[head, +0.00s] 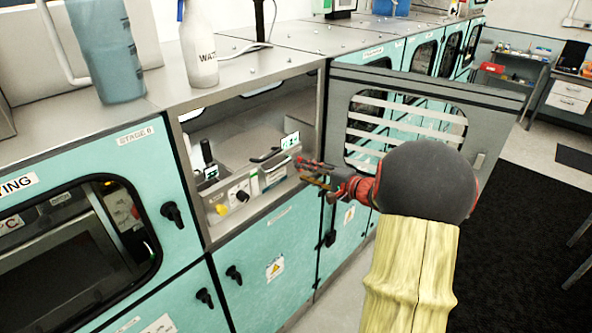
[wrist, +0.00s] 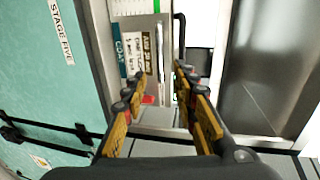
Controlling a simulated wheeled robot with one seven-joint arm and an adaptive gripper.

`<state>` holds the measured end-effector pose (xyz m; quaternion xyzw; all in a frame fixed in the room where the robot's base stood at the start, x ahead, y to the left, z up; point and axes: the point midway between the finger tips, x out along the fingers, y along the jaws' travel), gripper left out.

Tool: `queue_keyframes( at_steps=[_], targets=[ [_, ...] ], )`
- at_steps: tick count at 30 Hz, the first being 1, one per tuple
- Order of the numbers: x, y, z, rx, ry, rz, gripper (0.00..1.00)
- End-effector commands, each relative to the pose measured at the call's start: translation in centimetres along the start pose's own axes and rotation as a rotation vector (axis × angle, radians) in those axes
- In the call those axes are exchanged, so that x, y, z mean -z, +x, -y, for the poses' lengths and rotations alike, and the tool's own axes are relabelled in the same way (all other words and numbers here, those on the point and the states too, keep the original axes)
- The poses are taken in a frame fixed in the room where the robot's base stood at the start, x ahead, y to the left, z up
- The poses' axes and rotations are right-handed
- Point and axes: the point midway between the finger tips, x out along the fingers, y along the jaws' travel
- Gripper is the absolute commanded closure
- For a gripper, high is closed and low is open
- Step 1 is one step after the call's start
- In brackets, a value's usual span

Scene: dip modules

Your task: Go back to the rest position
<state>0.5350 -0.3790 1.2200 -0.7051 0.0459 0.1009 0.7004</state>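My gripper (head: 318,174) is at the opening of a cabinet bay in the head view, in front of the dip module (head: 272,174) inside. In the wrist view my gripper (wrist: 158,88) has its two fingers spread apart, with nothing held between them. Beyond the fingers, the wrist view shows the module's face with labels (wrist: 138,50) and a dark handle (wrist: 181,40). The bay's windowed door (head: 405,120) stands open, to the right of the bay in the head view and partly behind my arm.
A blue jug (head: 107,50) and a white bottle (head: 199,45) stand on the counter above the bay. The closed stage 6 door (head: 140,190) is at the left. Dark floor (head: 525,215) lies clear at the right. The wrist view shows a teal "stage five" panel (wrist: 45,85) close at left.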

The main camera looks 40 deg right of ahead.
Motion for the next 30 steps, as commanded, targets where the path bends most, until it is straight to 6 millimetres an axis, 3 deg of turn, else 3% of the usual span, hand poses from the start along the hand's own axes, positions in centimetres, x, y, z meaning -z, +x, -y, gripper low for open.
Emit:
queue_keyframes(
  at_steps=[6, 27, 30],
  targets=[
    [0.0, -1.6, 0.0, -0.001, 0.0, 0.0, 0.71],
    [0.0, -1.7, -0.1, -0.002, 0.039, -0.001, 0.71],
    [-1.0, -1.7, -1.7, -0.057, 0.107, 0.027, 0.71]
  ],
)
